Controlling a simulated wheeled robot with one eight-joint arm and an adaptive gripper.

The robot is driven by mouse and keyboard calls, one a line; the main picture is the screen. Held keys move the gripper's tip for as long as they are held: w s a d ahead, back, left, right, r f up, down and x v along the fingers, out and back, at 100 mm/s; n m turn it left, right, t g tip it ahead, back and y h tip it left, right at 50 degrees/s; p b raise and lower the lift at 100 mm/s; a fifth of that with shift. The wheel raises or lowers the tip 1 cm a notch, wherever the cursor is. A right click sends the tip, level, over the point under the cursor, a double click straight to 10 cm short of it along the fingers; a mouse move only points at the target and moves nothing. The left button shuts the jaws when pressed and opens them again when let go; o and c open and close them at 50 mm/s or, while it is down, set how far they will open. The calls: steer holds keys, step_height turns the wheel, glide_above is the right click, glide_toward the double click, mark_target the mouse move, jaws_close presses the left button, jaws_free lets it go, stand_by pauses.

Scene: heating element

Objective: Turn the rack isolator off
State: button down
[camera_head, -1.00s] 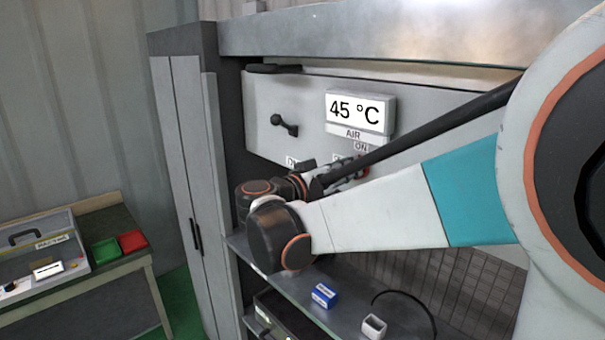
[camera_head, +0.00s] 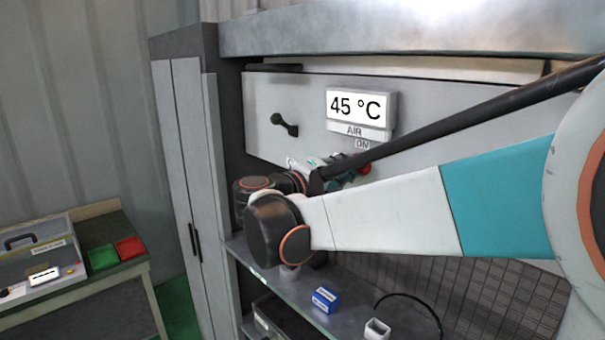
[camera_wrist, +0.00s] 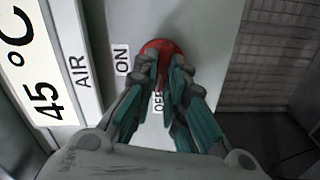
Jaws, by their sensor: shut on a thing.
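The rack isolator is a red rotary knob (camera_wrist: 158,46) on the light grey panel. In the wrist view an ON label (camera_wrist: 122,59) is beside it and an OFF label (camera_wrist: 158,101) shows partly between my fingers. My gripper (camera_wrist: 166,72) has its teal fingers closed around the knob's grip, which they mostly hide, so I cannot tell its exact angle. In the head view a bit of the red knob (camera_head: 365,168) shows beside my gripper (camera_head: 348,174), and my arm hides part of the panel around it.
A 45 °C display (camera_head: 359,107) labelled AIR is above the knob. A black lever (camera_head: 285,124) is to its left on the panel. Below, a shelf (camera_head: 290,300) holds a blue box (camera_head: 325,299) and a white cup-like piece (camera_head: 376,329). A bench stands at left.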

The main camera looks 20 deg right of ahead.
steer(key=shift+n, duration=1.2)
steer(key=c, duration=1.6)
jaws_free()
steer(key=shift+a, duration=0.1)
steer(key=shift+c, duration=0.2)
